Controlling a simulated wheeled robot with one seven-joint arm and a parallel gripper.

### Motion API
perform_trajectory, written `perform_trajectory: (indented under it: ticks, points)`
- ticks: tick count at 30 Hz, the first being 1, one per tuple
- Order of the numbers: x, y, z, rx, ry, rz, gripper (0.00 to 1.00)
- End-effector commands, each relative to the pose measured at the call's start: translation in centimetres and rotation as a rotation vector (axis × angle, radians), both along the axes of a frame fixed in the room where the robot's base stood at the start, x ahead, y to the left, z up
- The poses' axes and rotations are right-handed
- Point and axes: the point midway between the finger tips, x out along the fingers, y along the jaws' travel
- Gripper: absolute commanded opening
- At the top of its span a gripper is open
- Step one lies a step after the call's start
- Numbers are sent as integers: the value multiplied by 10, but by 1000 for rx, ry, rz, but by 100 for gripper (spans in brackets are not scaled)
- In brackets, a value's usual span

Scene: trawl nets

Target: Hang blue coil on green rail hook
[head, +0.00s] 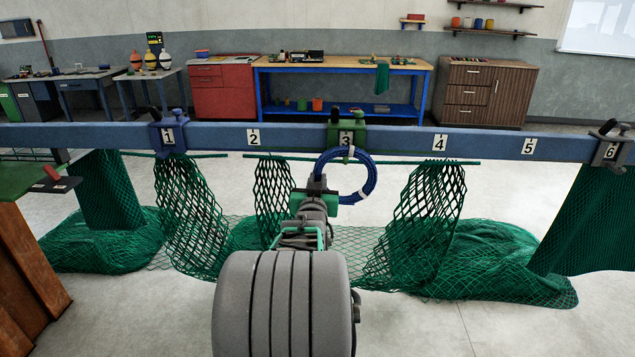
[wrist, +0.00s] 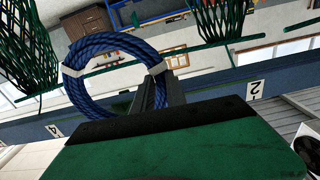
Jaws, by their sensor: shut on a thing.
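The blue coil (head: 373,178) is a rope ring with pale bands, hanging upright just below the rail at number 3. My gripper (head: 319,182) is shut on its left side. In the wrist view the coil (wrist: 73,85) stands beyond my gripper (wrist: 157,92), held at a white band. The green rail hook (head: 347,134) is clamped on the blue rail at number 3. The coil's top edge overlaps the hook's lower end in the head view; I cannot tell whether it is on the hook. The hook is not clear in the wrist view.
The blue rail (head: 490,143) spans the view, with a blue clamp (head: 168,137) at 1 and a dark clamp (head: 610,148) at 6. Green nets (head: 425,210) hang on both sides of my arm and pile on the floor. Benches and cabinets stand far behind.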

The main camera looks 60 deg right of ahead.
Motion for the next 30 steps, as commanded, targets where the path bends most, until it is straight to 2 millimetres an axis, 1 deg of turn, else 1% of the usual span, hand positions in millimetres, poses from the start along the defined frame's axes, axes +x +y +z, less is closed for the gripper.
perform_trajectory:
  ticks: [3,4,12,19,22,26,30]
  points:
    - [0,0,2,-4,-2,0,0]
    - [0,0,2,-4,-2,0,19]
    - [0,0,1,-1,0,0,41]
    - [0,0,-2,3,1,0,42]
    - [-2,5,-1,1,0,0,42]
    - [-12,24,-1,-1,0,1,42]
    - [-25,50,-1,-2,-1,1,42]
